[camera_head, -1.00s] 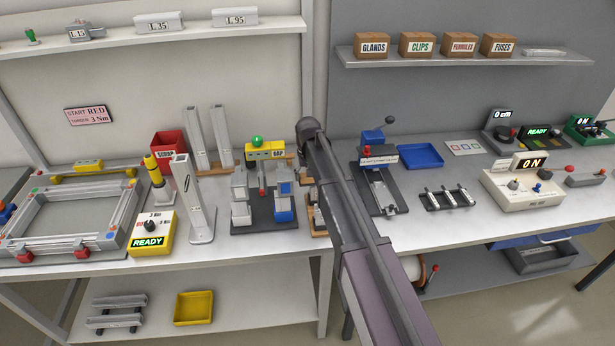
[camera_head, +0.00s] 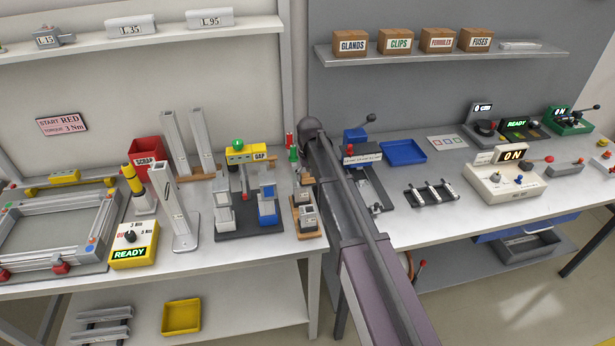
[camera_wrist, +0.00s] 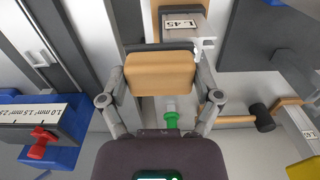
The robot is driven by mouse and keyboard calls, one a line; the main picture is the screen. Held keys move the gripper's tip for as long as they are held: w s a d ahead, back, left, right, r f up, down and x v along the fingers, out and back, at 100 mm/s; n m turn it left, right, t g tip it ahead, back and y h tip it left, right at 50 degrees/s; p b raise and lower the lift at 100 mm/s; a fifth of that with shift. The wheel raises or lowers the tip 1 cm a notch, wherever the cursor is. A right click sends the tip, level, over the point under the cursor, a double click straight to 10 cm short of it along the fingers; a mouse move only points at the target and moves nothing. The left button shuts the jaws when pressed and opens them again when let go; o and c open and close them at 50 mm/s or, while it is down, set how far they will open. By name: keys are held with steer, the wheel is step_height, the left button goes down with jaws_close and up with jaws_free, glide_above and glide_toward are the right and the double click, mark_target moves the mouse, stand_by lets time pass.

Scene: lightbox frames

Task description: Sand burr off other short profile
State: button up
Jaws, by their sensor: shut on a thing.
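My gripper (camera_wrist: 160,76) is shut on a tan sanding block (camera_wrist: 160,72) with a dark strip along its far edge. A short grey profile (camera_wrist: 181,24) with a printed length label is just beyond the block in the wrist view, by a wooden holder. A small white bit (camera_wrist: 206,44) shows by its near edge; I cannot tell if it is the burr. I cannot tell whether the block touches the profile. In the head view short grey profiles (camera_head: 307,217) stand in a wooden rack (camera_head: 310,234), and my arm hides the gripper.
A green-handled tool (camera_wrist: 171,112) shows between my fingers, farther down. A black-headed, wooden-handled tool (camera_wrist: 258,117) is at right. A blue-based device with a red lever (camera_wrist: 40,142) is at left.

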steer(key=shift+s+a, duration=0.25)
steer(key=shift+a, duration=0.65)
steer(key=shift+s+a, duration=0.2)
steer(key=shift+a, duration=0.65)
step_height(320, 180, up, 8)
steer(key=a+p, duration=0.2)
steer(key=p, duration=0.5)
steer(key=shift+s+a+f, duration=0.15)
steer(key=shift+s+f, duration=0.05)
steer(key=shift+s, duration=0.1)
steer(key=shift+f, duration=0.2)
steer(key=shift+f+b, duration=2.8)
steer(key=shift+f, duration=0.05)
steer(key=shift+f+b, duration=1)
